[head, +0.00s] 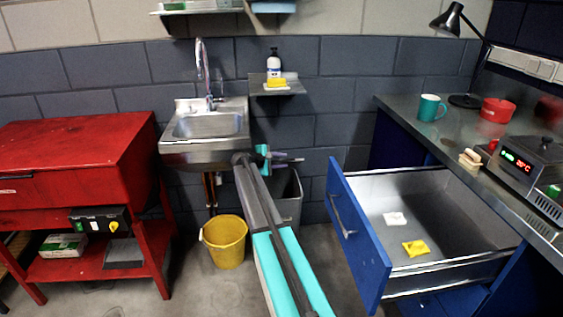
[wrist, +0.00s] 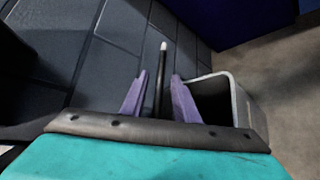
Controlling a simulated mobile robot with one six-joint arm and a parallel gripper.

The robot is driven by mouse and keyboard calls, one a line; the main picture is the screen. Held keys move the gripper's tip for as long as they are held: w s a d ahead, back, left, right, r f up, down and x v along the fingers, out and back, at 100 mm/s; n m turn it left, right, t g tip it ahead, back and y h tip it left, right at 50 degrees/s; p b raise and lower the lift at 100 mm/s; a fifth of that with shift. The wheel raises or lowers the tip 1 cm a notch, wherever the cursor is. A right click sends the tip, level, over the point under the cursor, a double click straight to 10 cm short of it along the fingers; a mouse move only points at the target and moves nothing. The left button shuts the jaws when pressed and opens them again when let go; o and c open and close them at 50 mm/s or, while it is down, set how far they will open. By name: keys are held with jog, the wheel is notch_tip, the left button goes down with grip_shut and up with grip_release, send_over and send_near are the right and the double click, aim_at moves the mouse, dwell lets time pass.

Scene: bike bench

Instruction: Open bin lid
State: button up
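The grey bin (head: 291,208) stands on the floor against the wall, partly hidden behind my arm. In the wrist view its pale rounded rim (wrist: 236,91) is just right of my gripper, around a dark area. I cannot tell whether that area is a lid or the inside. My gripper (wrist: 160,76) has two purple fingers, spread apart. A thin dark rod with a white tip (wrist: 164,46) shows between them, with a gap on each side; I cannot tell what it belongs to. In the head view my gripper (head: 287,159) is above the bin, small and partly hidden.
A yellow bucket (head: 225,242) stands left of the bin under the steel sink (head: 205,124). An open blue drawer (head: 357,235) juts out at right, holding a yellow and a white item. A red cabinet (head: 75,165) is at left. A shelf (head: 278,88) hangs above.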

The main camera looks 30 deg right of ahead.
jog(key=shift+a, duration=0.1)
jog(key=shift+s+a+r, duration=0.25)
jog(key=shift+a, duration=0.2)
jog(key=s+a, duration=0.2)
jog(key=a, duration=0.9)
jog(key=shift+s+a, duration=0.2)
jog(key=shift+a, duration=0.15)
jog(key=shift+c, duration=0.4)
